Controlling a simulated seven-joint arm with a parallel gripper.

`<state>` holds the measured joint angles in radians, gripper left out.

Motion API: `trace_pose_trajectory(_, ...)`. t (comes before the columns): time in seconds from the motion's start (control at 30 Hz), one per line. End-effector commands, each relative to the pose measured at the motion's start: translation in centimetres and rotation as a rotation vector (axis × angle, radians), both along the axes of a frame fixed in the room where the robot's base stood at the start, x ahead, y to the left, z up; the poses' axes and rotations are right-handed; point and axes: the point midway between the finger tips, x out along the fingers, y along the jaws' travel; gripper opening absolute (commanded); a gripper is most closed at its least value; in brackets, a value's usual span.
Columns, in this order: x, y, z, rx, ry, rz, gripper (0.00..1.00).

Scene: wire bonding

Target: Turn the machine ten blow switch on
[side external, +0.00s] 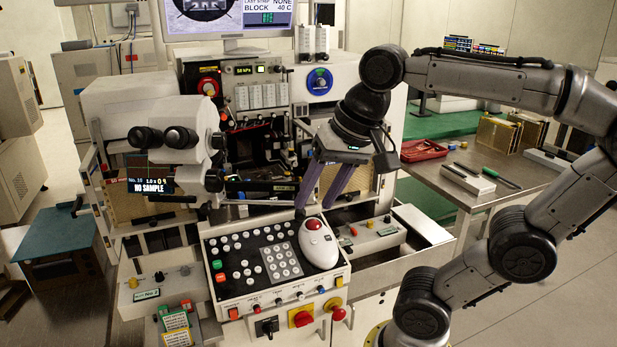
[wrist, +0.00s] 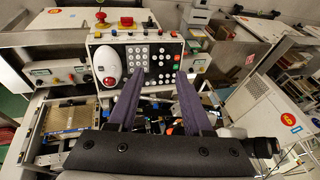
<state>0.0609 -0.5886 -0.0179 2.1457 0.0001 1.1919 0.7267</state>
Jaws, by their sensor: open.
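My gripper (side external: 316,206) is open and empty, its two purple fingers pointing down above the back of the control panel (side external: 215,248), near the red-and-white trackball (side external: 315,224). The wrist view shows the fingers (wrist: 159,82) spread apart over the panel (wrist: 173,36), with the keypad beyond and between them. The panel carries several white buttons, a green and a red button, and a front row of small switches and knobs. A grey switch box (side external: 372,236) stands right of the panel and another (side external: 150,293) stands left. I cannot tell which control is the machine ten blow switch; its label is not readable.
Microscope eyepieces (side external: 165,137) and a "NO SAMPLE" display (side external: 150,186) stand left of my gripper. A monitor (side external: 225,18) is above at the back. A steel table (side external: 525,172) with a red tray (side external: 423,150) is at the right. A red emergency knob (side external: 301,316) is at the panel's front.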

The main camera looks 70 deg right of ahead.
Motion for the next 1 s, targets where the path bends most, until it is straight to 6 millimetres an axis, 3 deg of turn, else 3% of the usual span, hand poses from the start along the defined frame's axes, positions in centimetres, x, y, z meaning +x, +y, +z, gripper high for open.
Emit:
trace_pose_trajectory(0.2, 6.0, -4.2, 5.5, 0.144, 0.072, -0.495, 0.5)
trace_pose_trajectory(0.3, 8.7, -7.0, 7.0, 0.195, 0.1, -0.706, 0.5)
trace_pose_trajectory(0.47, 12.5, -12.6, 7.8, 0.26, 0.143, -1.014, 0.5)
trace_pose_trajectory(0.67, 15.7, -21.2, 6.1, 0.31, 0.195, -1.32, 0.5)
trace_pose_trajectory(0.8, 16.5, -27.0, 3.4, 0.324, 0.232, -1.435, 0.5)
trace_pose_trajectory(0.9, 16.3, -30.1, 1.4, 0.332, 0.259, -1.49, 0.5)
trace_pose_trajectory(1.0, 15.6, -31.8, -0.6, 0.338, 0.298, -1.53, 0.5)
